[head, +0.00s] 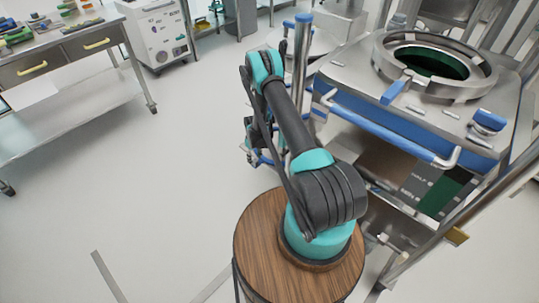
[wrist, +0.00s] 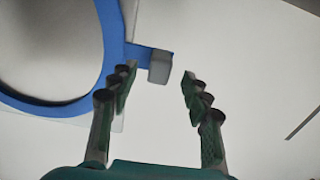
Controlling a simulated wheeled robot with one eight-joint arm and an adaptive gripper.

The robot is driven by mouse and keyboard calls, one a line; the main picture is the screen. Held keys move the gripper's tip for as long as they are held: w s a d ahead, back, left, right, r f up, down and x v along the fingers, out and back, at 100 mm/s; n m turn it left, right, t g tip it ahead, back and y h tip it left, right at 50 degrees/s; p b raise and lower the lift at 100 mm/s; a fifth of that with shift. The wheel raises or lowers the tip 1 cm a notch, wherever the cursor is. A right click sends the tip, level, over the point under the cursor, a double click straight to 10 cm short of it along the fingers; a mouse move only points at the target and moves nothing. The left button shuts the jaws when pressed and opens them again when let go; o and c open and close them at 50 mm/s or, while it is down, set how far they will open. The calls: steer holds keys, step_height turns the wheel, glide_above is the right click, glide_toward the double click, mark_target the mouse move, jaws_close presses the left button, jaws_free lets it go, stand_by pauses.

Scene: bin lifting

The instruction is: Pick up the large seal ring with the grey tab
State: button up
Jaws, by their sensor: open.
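A large blue seal ring (wrist: 107,62) shows in the wrist view, cut off by the left and top edges. A blue strip runs from its right side to a grey tab (wrist: 160,66). My gripper (wrist: 158,84) is open, with its two fingers apart. The tab lies between the fingertips in the picture, nearer the left finger; I cannot tell whether they touch. In the head view I cannot make out the ring, and my arm hides the gripper's end.
A steel machine (head: 335,72) with a round opening and blue rails stands close on the right. A workbench (head: 75,50) with drawers and small items is at the far left, beside a white cabinet (head: 158,33). The floor between is clear.

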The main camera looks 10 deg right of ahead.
steer(key=shift+f, duration=0.85)
jaws_close()
